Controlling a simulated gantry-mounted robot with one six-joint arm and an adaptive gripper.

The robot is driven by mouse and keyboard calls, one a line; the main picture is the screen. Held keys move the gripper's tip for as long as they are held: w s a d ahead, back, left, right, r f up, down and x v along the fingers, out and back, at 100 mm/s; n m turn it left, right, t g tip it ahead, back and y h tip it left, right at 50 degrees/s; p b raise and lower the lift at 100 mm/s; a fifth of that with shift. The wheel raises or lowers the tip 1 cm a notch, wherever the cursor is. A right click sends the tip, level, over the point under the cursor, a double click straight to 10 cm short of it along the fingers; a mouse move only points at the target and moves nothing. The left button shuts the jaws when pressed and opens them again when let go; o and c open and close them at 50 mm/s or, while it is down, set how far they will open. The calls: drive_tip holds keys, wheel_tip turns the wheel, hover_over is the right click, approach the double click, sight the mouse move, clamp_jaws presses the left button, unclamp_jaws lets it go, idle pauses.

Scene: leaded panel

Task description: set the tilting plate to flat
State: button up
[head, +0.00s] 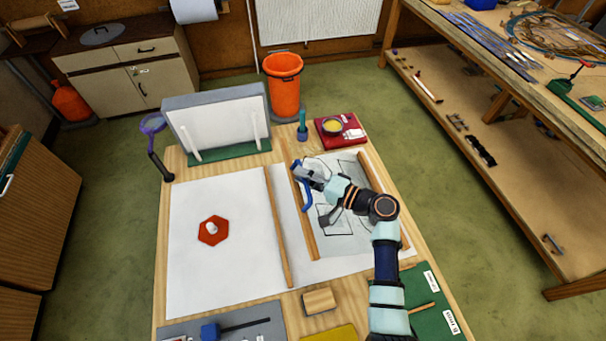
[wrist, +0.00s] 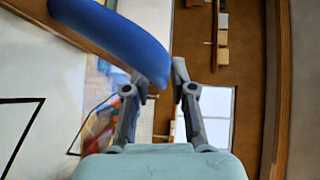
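The tilting plate seems to be the pale, grey-edged panel (head: 220,120) standing steeply at the back left of the table, with two white struts on its front and a green strip at its foot. My gripper (head: 299,174) is to the right of it and nearer, above the drawing sheet, apart from the panel. In the wrist view my gripper's fingers (wrist: 160,78) are drawn together around the end of a curved blue piece (wrist: 115,38); this piece also shows below the gripper in the head view (head: 307,197). What it belongs to is unclear.
A magnifier (head: 152,126) stands left of the panel. A teal-handled item (head: 302,126) and a red book with a bowl (head: 341,128) are at the back right. Wooden strips (head: 279,228) border the sheets. A red hexagon (head: 213,231) lies on the left sheet.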

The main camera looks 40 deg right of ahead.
drive_tip(key=shift+w, duration=0.15)
clamp_jaws()
drive_tip(key=shift+f, duration=0.1)
